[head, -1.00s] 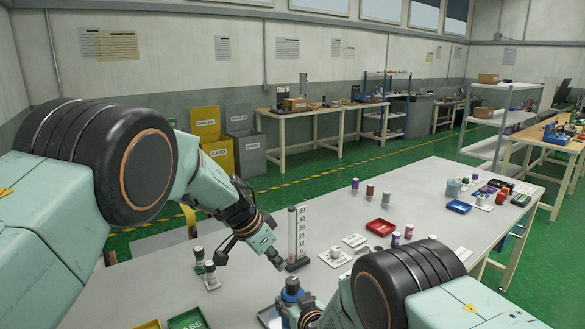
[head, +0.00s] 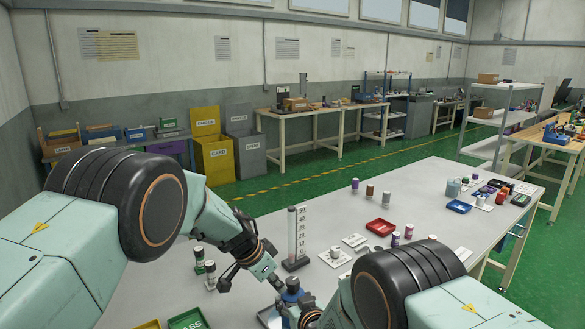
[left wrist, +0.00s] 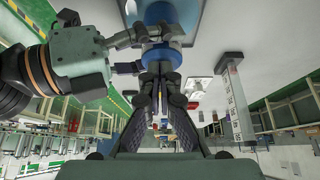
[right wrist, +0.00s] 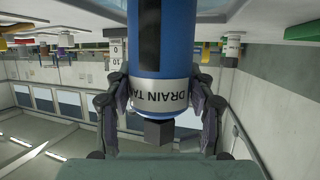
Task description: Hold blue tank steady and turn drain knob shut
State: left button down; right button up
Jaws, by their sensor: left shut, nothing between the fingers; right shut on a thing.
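The blue drain tank (head: 291,296) stands upright at the near edge of the table, with a dark cap or knob on top. In the right wrist view the tank (right wrist: 160,60) hangs inverted, with a white "DRAIN TA…" label and a dark block (right wrist: 158,131) at its end. My right gripper (head: 306,316) is shut on the tank; its fingers (right wrist: 160,110) lie on both sides of the label. My left gripper (head: 277,283) is shut and empty beside the tank top. In the left wrist view its fingertips (left wrist: 160,80) are close to the blue end (left wrist: 162,56); contact is unclear.
A graduated column (head: 297,240) on a dark base stands just behind the tank. Dark-capped vials (head: 205,268) stand left, a green tray (head: 188,318) near left.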

pick_arm(q)
jog(key=shift+w+d, duration=0.35)
jog(key=shift+d, duration=0.15)
dwell(0.9)
jog(key=shift+w+r, duration=0.15)
jog(key=shift+w, duration=0.15)
dwell(0.4)
jog(key=shift+s+a, duration=0.1)
jog(key=shift+a, duration=0.1)
jog(key=r, duration=0.5)
jog(key=shift+s+a+r, duration=0.3)
jog(key=shift+r, duration=0.1)
jog(key=shift+s+f, duration=0.15)
jog(key=shift+f, duration=1.4)
jog(key=shift+s+f, duration=0.1)
jog(key=shift+f, duration=1.4)
